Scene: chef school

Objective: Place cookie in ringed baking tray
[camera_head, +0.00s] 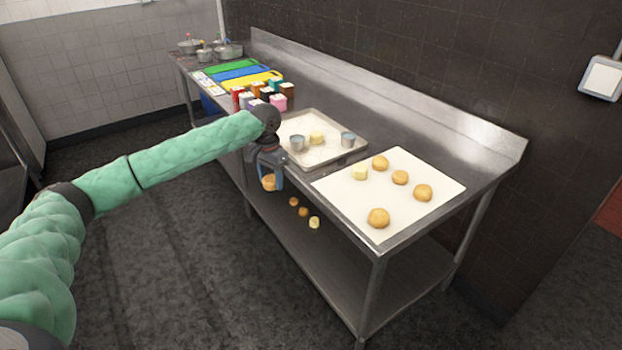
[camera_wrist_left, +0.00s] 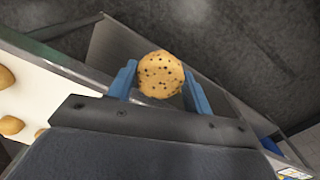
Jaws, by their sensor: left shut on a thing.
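My left gripper (camera_head: 271,176) is shut on a round cookie (camera_head: 268,183), held in front of the table's front edge, near the baking tray. The left wrist view shows the cookie (camera_wrist_left: 161,74), with dark chips, between the two blue fingers. The metal baking tray (camera_head: 327,163) lies on the steel table. In it stand two metal rings (camera_head: 297,143) (camera_head: 348,140) and a pale yellow piece (camera_head: 317,138). My arm and gripper stand close to the tray's left side. My right gripper is not in view.
A white sheet (camera_head: 400,202) on the right of the steel table (camera_head: 480,150) holds several golden cookies (camera_head: 378,218) and a pale piece (camera_head: 360,172). A few small pieces (camera_head: 314,222) show at the lower shelf (camera_head: 330,270).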

